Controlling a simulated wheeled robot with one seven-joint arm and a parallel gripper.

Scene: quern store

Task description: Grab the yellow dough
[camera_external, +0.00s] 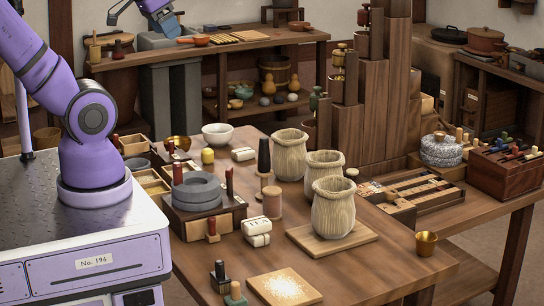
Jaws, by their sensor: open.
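A small yellow rounded lump (208,156) stands on the near wooden table, in front of a white bowl; it is the only clearly yellow lump on this table, but I cannot tell for sure that it is dough. My gripper (169,25) is at the top of the view, high above and to the left of the lump and well apart from it. Its jaws are open, with nothing seen between them. The upper part of my arm is cut off by the top edge.
The white bowl (217,134), a brass cup (179,142) and a cream block (243,154) stand close around the lump. A grey stone quern (196,190) is in front. Wooden jars (291,155) stand to the right. The table's front middle has some bare wood.

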